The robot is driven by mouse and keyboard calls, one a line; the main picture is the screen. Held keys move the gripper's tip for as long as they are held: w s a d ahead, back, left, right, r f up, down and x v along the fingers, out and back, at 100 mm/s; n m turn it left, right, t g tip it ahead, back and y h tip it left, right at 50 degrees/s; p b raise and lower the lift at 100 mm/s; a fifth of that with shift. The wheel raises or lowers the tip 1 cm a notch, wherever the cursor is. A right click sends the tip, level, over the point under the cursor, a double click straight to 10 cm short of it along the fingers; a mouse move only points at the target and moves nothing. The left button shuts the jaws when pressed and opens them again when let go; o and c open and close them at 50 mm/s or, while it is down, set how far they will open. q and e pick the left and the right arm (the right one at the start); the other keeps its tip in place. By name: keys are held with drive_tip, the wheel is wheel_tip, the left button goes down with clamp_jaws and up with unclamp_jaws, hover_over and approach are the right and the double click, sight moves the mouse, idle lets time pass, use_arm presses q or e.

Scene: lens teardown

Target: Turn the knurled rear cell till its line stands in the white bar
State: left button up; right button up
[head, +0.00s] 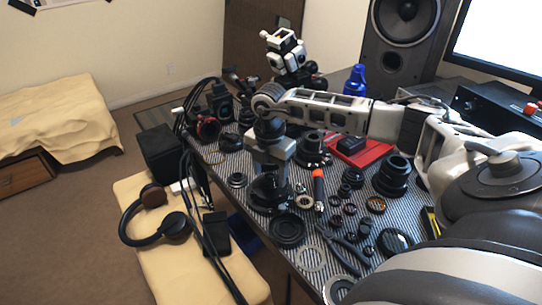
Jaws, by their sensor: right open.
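My right arm comes in from the right, and its gripper (269,176) points down over a dark round lens part (268,197) near the front left edge of the mat. The jaws are open around or just above the top of this part; I cannot tell whether they touch it. The part stands upright and may be the knurled rear cell. Its knurling, its line and the white bar are too small or hidden behind the gripper to make out. My left gripper is not in view.
The striped mat (312,228) is crowded with lens rings, barrels, pliers (343,250) and an orange-handled screwdriver (318,188). A red tray (358,150) lies behind. A white device (284,50), a blue bottle (355,82) and a speaker (405,40) stand farther back. Headphones (160,222) lie left.

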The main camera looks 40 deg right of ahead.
sight(269, 177)
wheel_tip(269, 177, up, 16)
drive_tip(key=shift+f, duration=0.15)
idle(0.3)
